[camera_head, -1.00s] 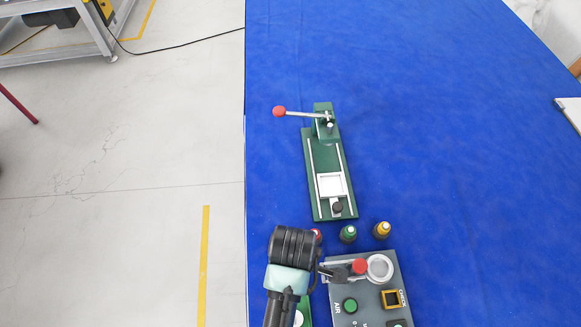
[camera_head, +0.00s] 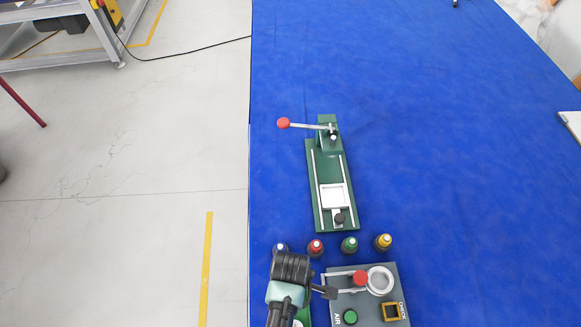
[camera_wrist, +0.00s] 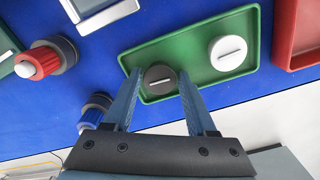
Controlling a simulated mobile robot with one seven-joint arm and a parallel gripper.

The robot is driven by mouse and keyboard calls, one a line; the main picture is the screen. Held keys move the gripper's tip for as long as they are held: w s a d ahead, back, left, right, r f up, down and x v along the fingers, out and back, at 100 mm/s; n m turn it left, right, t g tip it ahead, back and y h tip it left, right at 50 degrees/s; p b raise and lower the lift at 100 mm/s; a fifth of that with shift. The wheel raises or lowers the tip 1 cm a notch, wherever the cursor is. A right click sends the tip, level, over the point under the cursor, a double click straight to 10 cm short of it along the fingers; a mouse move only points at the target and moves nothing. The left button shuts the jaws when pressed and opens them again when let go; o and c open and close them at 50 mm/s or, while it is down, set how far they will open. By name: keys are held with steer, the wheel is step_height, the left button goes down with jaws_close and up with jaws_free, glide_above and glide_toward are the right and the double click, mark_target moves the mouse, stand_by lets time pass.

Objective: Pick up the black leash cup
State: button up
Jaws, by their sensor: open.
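The black leash cup (camera_wrist: 159,78), a dark round piece with a pale slot, sits at one end of a green tray (camera_wrist: 190,58) in the wrist view. A matching white cup (camera_wrist: 228,52) sits at the tray's other end. My gripper (camera_wrist: 160,82) is open, its two blue-grey fingers on either side of the black cup in the picture. I cannot tell the remaining height or whether they touch it. In the head view my gripper (camera_head: 325,291) is at the bottom and the black cup is hidden; only a sliver of the green tray (camera_head: 305,314) shows.
A grey control panel (camera_head: 368,300) lies right of my gripper. Behind stand bottles with red (camera_head: 316,246), green (camera_head: 349,245) and yellow (camera_head: 383,242) parts, and a green clamp fixture (camera_head: 311,190).

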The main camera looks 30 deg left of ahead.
steer(key=c, duration=0.9)
jaws_close()
steer(key=shift+r, duration=0.1)
